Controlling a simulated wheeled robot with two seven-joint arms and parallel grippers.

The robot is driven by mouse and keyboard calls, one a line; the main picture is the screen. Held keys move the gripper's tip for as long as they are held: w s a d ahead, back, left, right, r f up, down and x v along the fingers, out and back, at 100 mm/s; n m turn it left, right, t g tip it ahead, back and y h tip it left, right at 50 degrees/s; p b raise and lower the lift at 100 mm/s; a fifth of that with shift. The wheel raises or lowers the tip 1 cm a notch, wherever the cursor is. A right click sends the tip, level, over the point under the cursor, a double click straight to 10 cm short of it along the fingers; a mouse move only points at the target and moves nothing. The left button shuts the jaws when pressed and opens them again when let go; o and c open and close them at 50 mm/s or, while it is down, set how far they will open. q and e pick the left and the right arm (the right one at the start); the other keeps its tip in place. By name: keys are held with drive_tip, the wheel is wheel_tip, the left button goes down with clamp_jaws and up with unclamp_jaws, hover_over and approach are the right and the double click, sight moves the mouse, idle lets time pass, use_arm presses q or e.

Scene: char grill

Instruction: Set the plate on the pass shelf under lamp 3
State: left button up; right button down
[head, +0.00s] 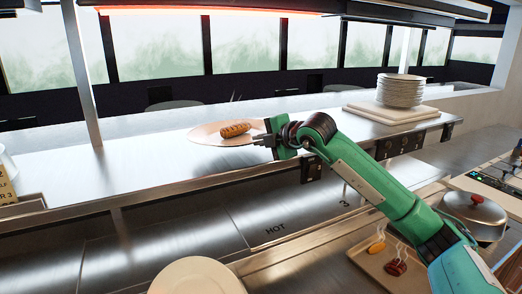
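A plate (205,132) with a grilled sausage-like piece (236,129) on it is over the steel pass shelf (130,160). It looks at or just above the shelf surface; I cannot tell if it touches. My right gripper (266,139) is at the plate's right rim, its fingers seeming shut on the rim. A glowing orange lamp (210,11) hangs above the shelf. My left gripper is not in view.
A stack of plates (401,89) stands on a board (390,113) at the shelf's right. An empty plate (196,277) is at the bottom. A lidded pot (473,213) and a tray with food (385,267) are at lower right. A post (82,75) rises at left.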

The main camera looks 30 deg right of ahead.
sight(261, 162)
drive_tip(key=shift+f+p, duration=0.45)
drive_tip(key=shift+f, duration=1.2)
drive_tip(key=c, duration=1.9)
unclamp_jaws()
drive_tip(key=shift+f, duration=0.15)
